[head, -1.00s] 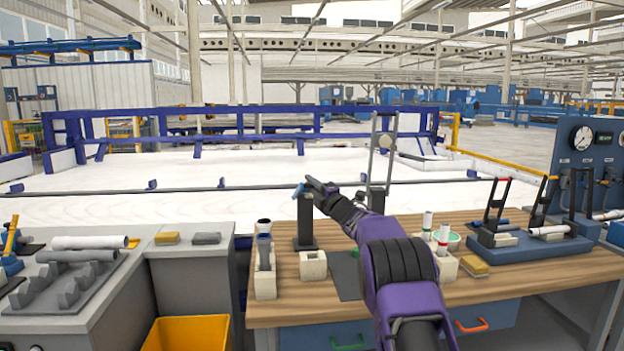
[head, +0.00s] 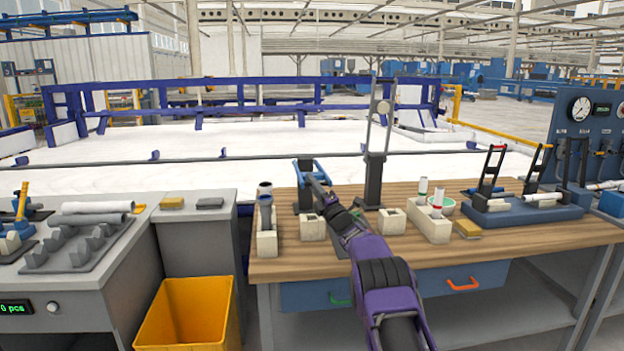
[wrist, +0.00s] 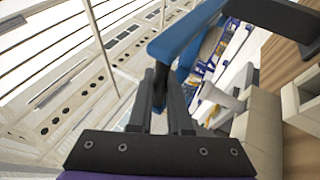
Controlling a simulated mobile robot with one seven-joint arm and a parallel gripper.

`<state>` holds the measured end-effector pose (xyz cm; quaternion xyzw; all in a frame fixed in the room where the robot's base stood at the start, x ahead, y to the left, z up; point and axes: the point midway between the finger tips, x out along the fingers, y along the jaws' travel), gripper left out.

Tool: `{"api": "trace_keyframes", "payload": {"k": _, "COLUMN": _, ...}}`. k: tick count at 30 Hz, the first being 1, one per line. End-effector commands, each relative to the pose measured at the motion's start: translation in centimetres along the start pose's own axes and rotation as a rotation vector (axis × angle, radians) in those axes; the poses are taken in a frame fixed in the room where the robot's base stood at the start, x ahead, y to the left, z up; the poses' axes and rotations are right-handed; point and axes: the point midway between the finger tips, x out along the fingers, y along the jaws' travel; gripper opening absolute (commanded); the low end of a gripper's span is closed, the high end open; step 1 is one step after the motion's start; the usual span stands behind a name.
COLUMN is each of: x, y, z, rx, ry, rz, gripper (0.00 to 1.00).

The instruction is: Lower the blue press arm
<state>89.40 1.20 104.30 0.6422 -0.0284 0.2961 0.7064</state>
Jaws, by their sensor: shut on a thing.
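The blue press arm (head: 322,173) shows at the top of a black press post (head: 304,190) on the wooden bench. It slopes down to the right toward my gripper (head: 321,196). In the wrist view the blue arm (wrist: 186,34) runs across the top, and a dark grip hangs from its near end. My gripper (wrist: 167,103) is shut on this dark grip, which stands between the two fingers. The fingers and my forearm hide part of the handle in the head view, so its exact angle is hard to tell.
A small pale block (head: 312,228) stands in front of the post, and a pale holder with tubes (head: 266,228) is at its left. A taller black stand (head: 374,165) rises at the right. A yellow bin (head: 188,312) sits left of the bench.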

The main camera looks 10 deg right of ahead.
Motion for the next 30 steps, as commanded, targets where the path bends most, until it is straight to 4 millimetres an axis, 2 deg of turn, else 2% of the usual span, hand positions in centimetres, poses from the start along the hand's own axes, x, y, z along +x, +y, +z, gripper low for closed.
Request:
{"api": "trace_keyframes", "payload": {"k": 21, "x": -0.29, "y": -0.52, "z": -0.21, "rx": -0.008, "ry": 0.004, "rz": 0.021, "gripper": 0.0}}
{"api": "trace_keyframes", "payload": {"k": 22, "x": -0.29, "y": -0.52, "z": -0.21, "rx": -0.008, "ry": 0.004, "rz": 0.02, "gripper": 0.22}}
{"api": "trace_keyframes", "payload": {"k": 26, "x": -0.29, "y": -0.56, "z": -0.19, "rx": -0.007, "ry": 0.003, "rz": 0.019, "gripper": 0.46}}
{"api": "trace_keyframes", "payload": {"k": 30, "x": -0.3, "y": -0.61, "z": -0.18, "rx": -0.007, "ry": 0.002, "rz": 0.018, "gripper": 0.47}}
